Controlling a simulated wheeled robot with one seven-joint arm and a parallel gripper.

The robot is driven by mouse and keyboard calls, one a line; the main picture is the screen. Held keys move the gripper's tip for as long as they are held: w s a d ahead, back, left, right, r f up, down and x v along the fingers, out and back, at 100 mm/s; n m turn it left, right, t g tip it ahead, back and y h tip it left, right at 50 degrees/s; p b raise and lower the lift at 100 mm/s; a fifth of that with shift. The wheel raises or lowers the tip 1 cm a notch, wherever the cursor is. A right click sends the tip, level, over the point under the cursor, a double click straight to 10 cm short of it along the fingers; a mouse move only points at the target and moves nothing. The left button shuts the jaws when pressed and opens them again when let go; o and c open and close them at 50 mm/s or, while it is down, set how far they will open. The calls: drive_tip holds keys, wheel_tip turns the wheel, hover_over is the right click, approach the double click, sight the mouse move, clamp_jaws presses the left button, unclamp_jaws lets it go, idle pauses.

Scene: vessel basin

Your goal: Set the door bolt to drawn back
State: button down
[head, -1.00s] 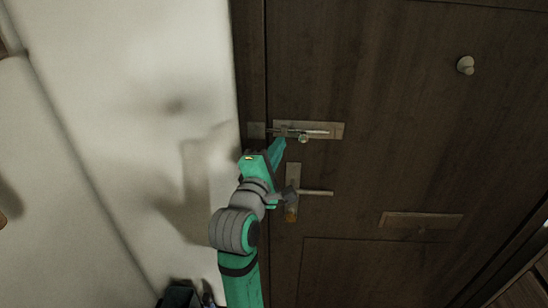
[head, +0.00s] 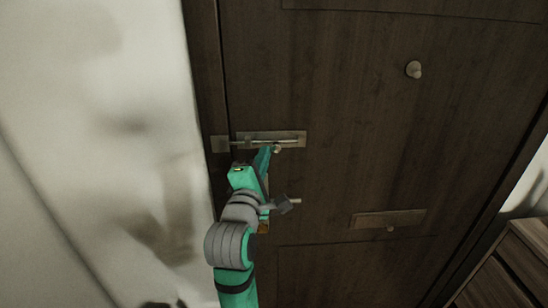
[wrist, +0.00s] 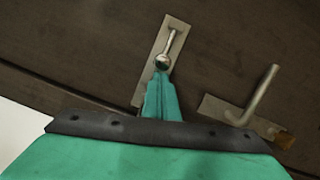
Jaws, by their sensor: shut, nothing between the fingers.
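The door bolt is a thin metal rod with a round knob (head: 277,149), mounted on a pale plate (head: 298,137) on the dark door. A keeper plate (head: 220,144) sits on the frame at its left. My gripper (head: 266,148) is shut and empty, its tips just left of the knob. In the wrist view the knob (wrist: 162,62) shows right at the tips of my gripper (wrist: 160,76), seemingly touching. The bolt plate (wrist: 177,27) extends beyond them. My fingers hide part of the bolt, and I cannot tell whether its end is inside the keeper.
A lever handle (wrist: 262,98) is below the bolt, partly hidden by my arm in the head view. A pale wall stands at left, a wooden drawer unit (head: 515,262) at lower right.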

drive_tip(key=shift+w+d, duration=0.1)
drive_tip(key=shift+d, duration=1.55)
approach(279, 152)
drive_tip(key=s+a+f, duration=0.1)
drive_tip(key=s+a, duration=0.1)
drive_tip(key=a, duration=0.3)
drive_tip(key=shift+s+d, duration=0.1)
drive_tip(key=shift+s, duration=0.05)
drive_tip(key=shift+f, duration=0.1)
